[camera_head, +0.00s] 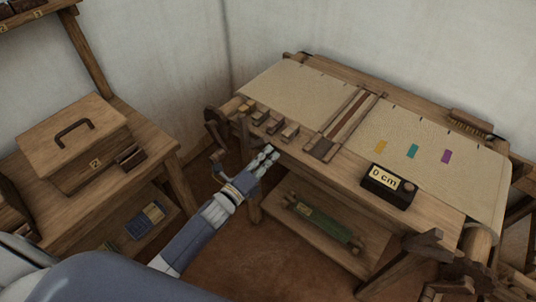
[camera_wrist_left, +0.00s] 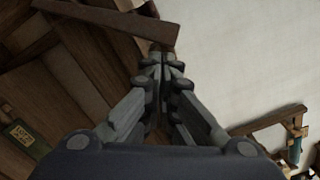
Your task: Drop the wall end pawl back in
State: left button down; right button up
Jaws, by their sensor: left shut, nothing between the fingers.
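The wooden loom (camera_head: 330,165) stands along the wall. At its left end, by the wall corner, are a dark round wooden part (camera_head: 212,122) and a small crank-like piece (camera_head: 217,166) below it. I cannot tell for certain which piece is the wall end pawl. My left gripper (camera_head: 268,153) is shut and empty, in front of the loom's near left edge, to the right of the crank-like piece. In the left wrist view the shut fingertips (camera_wrist_left: 161,57) meet just below a dark wooden bar (camera_wrist_left: 108,20); contact cannot be told. My right gripper is out of view.
A box with a handle (camera_head: 72,142) sits on the side table (camera_head: 60,215) at left. A counter reading 0 cm (camera_head: 389,187) and small wooden blocks (camera_head: 270,124) lie along the loom. A green roll (camera_head: 318,219) lies on the low shelf. Brown floor (camera_head: 235,250) is open between.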

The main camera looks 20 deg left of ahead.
pick_arm(q)
jog(key=shift+r, duration=0.1)
jog(key=shift+a+r+n+p, duration=0.2)
jog(key=shift+r+n+p, duration=0.05)
jog(key=shift+n+p, duration=0.1)
jog(key=shift+w+a+r, duration=0.1)
jog(key=shift+r, duration=0.05)
jog(key=w+a+r+n+p, duration=0.3)
jog(key=a+r+n+p, duration=0.1)
jog(key=a+n, duration=0.4)
jog(key=shift+w+a+r+n, duration=0.15)
jog(key=shift+a+r+n, duration=0.2)
jog(key=shift+a+r, duration=0.3)
dwell(0.7)
